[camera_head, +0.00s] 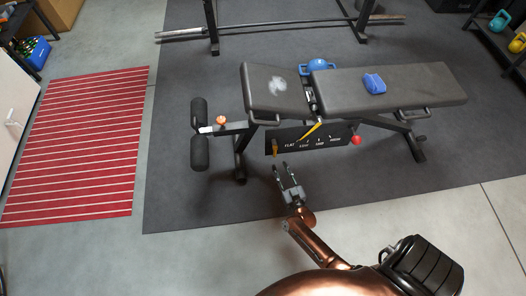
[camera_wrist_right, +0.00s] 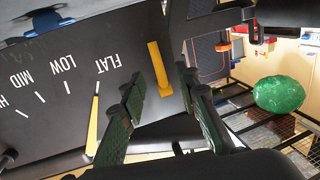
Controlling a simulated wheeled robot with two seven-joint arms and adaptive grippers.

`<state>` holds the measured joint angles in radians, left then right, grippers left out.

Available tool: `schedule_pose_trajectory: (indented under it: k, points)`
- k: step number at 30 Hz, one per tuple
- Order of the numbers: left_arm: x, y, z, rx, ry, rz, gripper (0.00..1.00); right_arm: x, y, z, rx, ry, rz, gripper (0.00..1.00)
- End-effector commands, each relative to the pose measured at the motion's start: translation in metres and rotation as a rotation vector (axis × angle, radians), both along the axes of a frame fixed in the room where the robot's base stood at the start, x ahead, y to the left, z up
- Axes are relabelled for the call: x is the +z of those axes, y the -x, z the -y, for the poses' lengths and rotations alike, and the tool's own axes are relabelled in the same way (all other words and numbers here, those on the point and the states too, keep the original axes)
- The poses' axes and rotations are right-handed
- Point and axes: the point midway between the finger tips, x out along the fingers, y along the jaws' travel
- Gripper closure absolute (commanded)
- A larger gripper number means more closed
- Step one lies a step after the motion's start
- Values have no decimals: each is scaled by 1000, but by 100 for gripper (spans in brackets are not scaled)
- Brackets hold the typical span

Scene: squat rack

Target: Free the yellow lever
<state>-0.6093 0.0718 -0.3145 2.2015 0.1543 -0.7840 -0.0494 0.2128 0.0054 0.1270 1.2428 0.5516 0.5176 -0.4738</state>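A short yellow lever (camera_head: 275,147) hangs at the left end of the black angle plate (camera_head: 338,135) under the bench. In the right wrist view this lever (camera_wrist_right: 159,68) is an upright bar beside the word FLAT. My right gripper (camera_head: 281,165) is open and empty just in front of the short lever. In the wrist view its fingers (camera_wrist_right: 158,78) stand on either side of the lever, with no contact visible. My left gripper is out of view.
The black weight bench (camera_head: 420,87) has a blue cloth-like item (camera_head: 374,83) on its pad and a blue kettlebell (camera_head: 317,66) behind it. A red knob (camera_head: 356,140) sits right of the plate. Leg rollers (camera_head: 200,152) stand left. The mat in front is clear.

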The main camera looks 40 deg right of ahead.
Motion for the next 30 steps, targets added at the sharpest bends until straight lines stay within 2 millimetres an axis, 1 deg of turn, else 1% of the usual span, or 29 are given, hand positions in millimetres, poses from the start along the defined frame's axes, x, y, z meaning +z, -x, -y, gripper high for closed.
schedule_pose_trajectory:
  k: [1,4,6,11,15,19,24,30]
  points:
    - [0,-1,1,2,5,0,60,-4,-3,2,-12,2,15,71]
    - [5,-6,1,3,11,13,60,2,-10,6,-26,6,39,71]
    - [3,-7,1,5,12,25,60,4,-16,9,-29,6,46,71]
    - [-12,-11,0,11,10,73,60,4,-38,16,-27,7,45,71]
    - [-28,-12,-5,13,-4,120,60,3,-58,24,-27,7,43,71]
    - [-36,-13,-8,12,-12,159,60,3,-72,29,-27,5,43,71]
    - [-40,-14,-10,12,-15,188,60,5,-81,33,-28,6,42,71]
    - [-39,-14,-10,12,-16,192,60,6,-83,33,-27,6,43,71]
